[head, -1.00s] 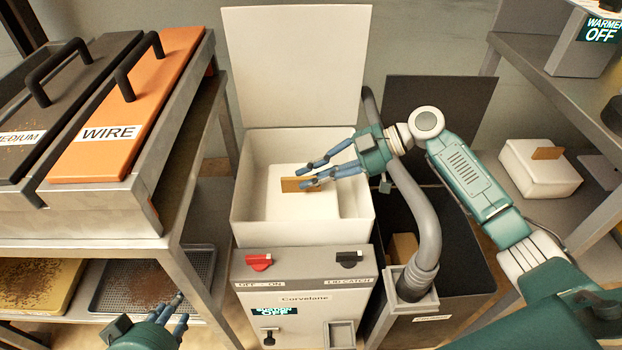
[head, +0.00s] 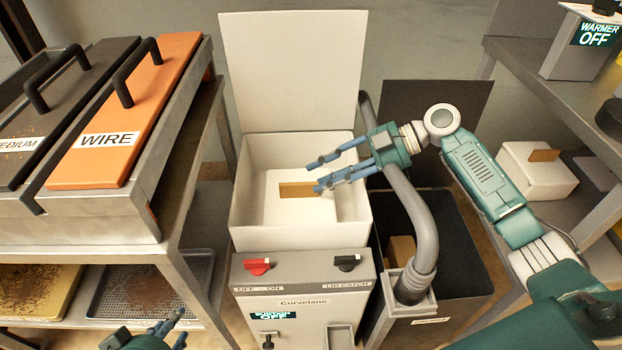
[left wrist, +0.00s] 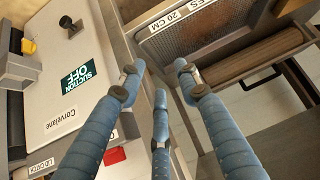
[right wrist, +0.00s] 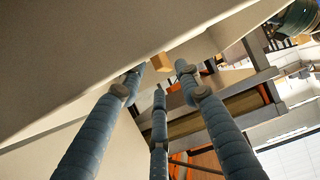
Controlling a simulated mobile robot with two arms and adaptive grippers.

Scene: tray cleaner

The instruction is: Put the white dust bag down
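A white dust bag (head: 284,212) with a tan card tab (head: 297,190) sits inside the open white bin of the Corvelane unit (head: 245,215). My right gripper (head: 316,177) is above the bin's right part, its fingers spread, apart from the tab and holding nothing. In the right wrist view its fingers (right wrist: 160,75) are apart, and a small tan piece (right wrist: 161,62) shows beyond them. A second white bag (head: 538,172) with a tan tab sits on the right shelf. My left gripper (head: 180,325) is low at the left; its fingers (left wrist: 158,75) are spread and empty.
The bin's lid (head: 292,70) stands upright behind it. A grey hose (head: 420,225) curves along its right side, next to a dark open box (head: 465,245) with a tan block inside. A rack (head: 180,240) with trays stands left.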

